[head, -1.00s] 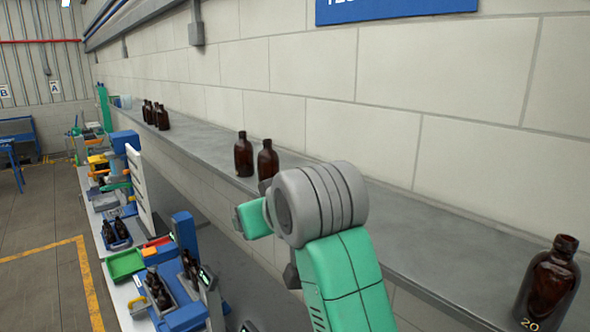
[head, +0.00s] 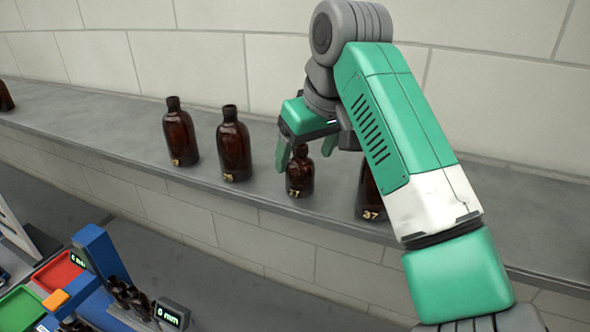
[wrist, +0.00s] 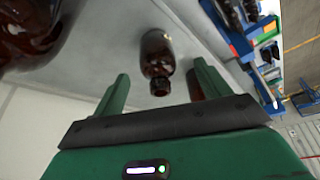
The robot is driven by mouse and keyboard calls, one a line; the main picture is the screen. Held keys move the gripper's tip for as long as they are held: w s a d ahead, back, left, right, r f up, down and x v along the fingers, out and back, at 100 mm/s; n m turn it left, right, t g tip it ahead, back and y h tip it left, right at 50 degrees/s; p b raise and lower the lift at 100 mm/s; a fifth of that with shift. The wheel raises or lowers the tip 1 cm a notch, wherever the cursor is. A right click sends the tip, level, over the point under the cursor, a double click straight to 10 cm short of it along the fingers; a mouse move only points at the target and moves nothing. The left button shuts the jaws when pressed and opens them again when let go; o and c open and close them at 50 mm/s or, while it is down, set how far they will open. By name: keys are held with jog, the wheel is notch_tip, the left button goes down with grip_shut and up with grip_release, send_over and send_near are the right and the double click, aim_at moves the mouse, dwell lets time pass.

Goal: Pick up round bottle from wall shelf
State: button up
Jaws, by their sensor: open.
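The round bottle (head: 300,174) is short, brown and numbered 17, and stands upright on the grey wall shelf (head: 95,130). In the wrist view the round bottle (wrist: 158,62) shows between and beyond the two green fingers. My gripper (head: 308,148) is at the bottle's upper part in the head view, with a finger on the left near its neck. In the wrist view my gripper (wrist: 160,88) is open, its fingers spread apart. I cannot tell whether either finger touches the bottle.
Two taller brown bottles stand to the left, one nearer (head: 234,145) and one farther (head: 180,132). Another, numbered 37 (head: 369,195), stands close on the right, partly behind my arm. The wall is behind. A bench with trays (head: 60,272) lies below.

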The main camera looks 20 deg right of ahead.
aim_at(305, 163)
jog(key=shift+d+p+x, duration=0.15)
jog(key=shift+p+x, duration=0.4)
jog(key=shift+x, duration=1)
jog(key=shift+d+p+x, duration=0.1)
jog(key=shift+p+x, duration=0.4)
jog(key=shift+x, duration=1)
jog(key=c, duration=1.1)
notch_tip(305, 163, up, 10)
